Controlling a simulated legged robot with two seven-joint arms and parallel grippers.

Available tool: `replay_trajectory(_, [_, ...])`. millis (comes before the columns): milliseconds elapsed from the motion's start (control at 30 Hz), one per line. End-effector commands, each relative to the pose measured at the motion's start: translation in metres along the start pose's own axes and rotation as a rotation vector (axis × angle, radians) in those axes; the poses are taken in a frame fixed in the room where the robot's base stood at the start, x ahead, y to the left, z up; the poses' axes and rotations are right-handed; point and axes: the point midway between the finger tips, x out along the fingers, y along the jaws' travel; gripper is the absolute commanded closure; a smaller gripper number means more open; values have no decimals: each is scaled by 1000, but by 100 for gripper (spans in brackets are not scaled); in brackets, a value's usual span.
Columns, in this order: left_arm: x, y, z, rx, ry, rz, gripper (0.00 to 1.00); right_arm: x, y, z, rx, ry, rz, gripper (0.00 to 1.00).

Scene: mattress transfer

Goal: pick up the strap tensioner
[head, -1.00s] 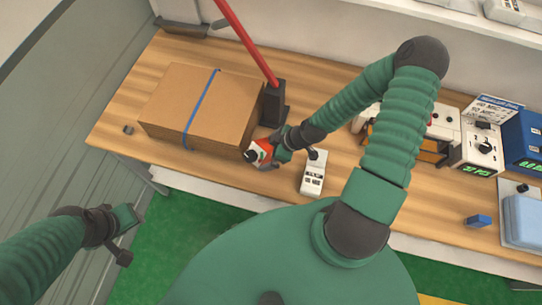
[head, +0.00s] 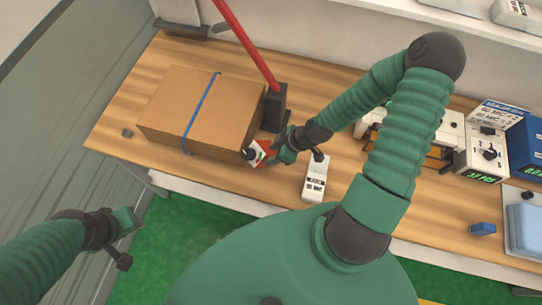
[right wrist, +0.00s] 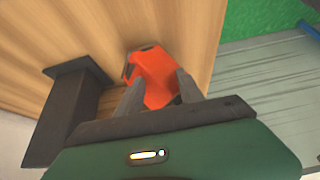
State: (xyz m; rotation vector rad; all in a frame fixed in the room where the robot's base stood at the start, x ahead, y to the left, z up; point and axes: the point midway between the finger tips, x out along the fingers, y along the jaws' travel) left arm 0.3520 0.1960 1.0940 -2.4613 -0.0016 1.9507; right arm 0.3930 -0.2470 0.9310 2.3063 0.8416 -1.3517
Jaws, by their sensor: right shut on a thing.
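The strap tensioner (head: 264,150), a small red-orange tool with a white part, is at the right front corner of the cardboard box in the head view. My right gripper (head: 280,148) is shut on it. In the right wrist view the orange body of the tensioner (right wrist: 152,68) sits between the two grey fingers of the gripper (right wrist: 160,92), over the wood. I cannot tell whether it touches the table. My left gripper (head: 128,225) hangs at the left, away from the table; its fingers do not show clearly.
A cardboard box (head: 175,105) with a blue strap lies on the wooden table (head: 120,95). A black stand (head: 274,105) with a red pole rises behind the tensioner. A white handheld device (head: 315,180) lies close to the right. Boxed instruments (head: 484,155) stand further right.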

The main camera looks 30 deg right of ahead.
Motion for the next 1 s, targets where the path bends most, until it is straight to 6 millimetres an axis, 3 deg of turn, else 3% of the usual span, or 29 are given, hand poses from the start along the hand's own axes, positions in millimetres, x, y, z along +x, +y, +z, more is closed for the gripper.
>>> replay_trajectory(33, [2, 0, 0, 0, 0, 0, 64, -4, -2, -3, -6, 5, 1, 100])
replay_trajectory(300, [9, 0, 2, 0, 0, 0, 64, -30, -30, 33, -7, 5, 1, 100])
replay_trajectory(400, [-28, 0, -6, 0, 0, 0, 64, -55, -42, 41, -5, 6, -4, 100])
replay_trajectory(533, [-55, 0, -13, 0, 1, 0, 64, -69, -54, 62, -5, 8, -4, 100])
replay_trajectory(733, [-70, 0, -16, 0, 0, 0, 64, -80, -70, 92, -8, 8, -1, 100])
replay_trajectory(1000, [-74, 0, -17, 0, 0, 0, 64, -85, -79, 107, -12, 6, 0, 100])
